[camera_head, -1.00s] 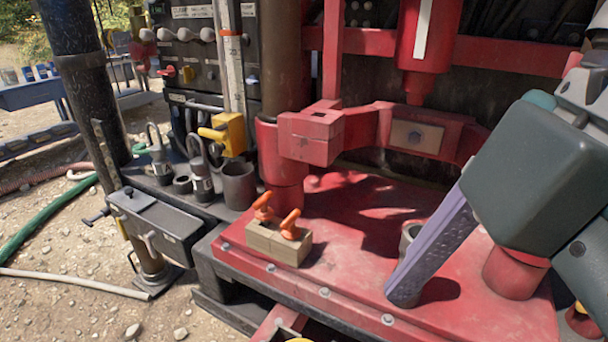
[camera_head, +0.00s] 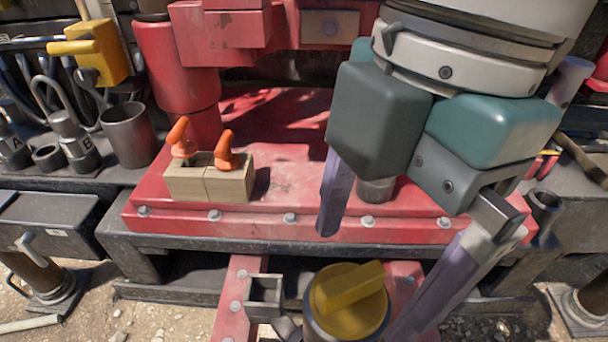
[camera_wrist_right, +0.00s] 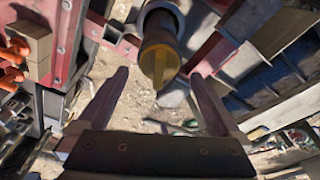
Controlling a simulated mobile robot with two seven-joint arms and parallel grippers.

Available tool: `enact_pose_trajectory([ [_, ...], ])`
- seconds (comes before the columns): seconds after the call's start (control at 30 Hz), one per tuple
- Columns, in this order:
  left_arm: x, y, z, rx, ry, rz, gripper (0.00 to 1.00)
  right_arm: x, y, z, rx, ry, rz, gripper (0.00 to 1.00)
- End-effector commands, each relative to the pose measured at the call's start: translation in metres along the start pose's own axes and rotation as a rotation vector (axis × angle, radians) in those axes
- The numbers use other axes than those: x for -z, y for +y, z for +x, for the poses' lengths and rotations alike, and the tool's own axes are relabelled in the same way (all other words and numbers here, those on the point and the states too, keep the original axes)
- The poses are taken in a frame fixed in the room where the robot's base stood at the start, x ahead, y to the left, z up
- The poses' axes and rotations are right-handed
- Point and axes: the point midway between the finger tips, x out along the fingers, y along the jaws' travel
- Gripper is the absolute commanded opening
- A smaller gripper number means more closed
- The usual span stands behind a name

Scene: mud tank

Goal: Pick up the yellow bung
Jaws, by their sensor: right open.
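The yellow bung (camera_head: 347,300), a round plug with a raised bar handle, sits in the top of a dark upright pipe (camera_head: 313,325) at the bottom centre of the head view. In the right wrist view the bung (camera_wrist_right: 159,62) lies ahead, between the lines of the two fingers. My right gripper (camera_head: 361,284) is open and empty, its purple fingers spread wide. In the wrist view the right gripper (camera_wrist_right: 160,74) shows no visible contact with the bung. My left gripper is not in view.
A red deck (camera_head: 290,215) with a bolted edge lies behind the bung. A wooden block (camera_head: 208,182) with orange-handled pieces stands on it. A red beam (camera_head: 237,295) and a small square metal tube (camera_head: 264,292) are left of the bung. Gravel shows below.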

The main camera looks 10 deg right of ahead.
Motion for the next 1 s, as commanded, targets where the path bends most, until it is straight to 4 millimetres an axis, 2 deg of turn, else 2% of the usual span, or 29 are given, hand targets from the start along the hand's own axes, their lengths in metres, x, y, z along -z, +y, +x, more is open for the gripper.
enact_pose_trajectory([
  [0.1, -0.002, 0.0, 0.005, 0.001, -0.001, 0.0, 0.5, 0.001, 0.0, 0.021, 0.003, 0.0, 0.001, 1.0],
  [0.2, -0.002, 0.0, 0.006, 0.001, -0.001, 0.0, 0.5, 0.001, 0.0, 0.029, 0.001, 0.0, 0.0, 1.0],
  [0.47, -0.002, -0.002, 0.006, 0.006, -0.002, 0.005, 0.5, 0.001, 0.0, 0.03, -0.001, 0.0, 0.0, 0.99],
  [1.0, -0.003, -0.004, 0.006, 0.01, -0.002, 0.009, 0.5, 0.001, 0.0, 0.03, -0.001, 0.0, 0.0, 0.38],
])
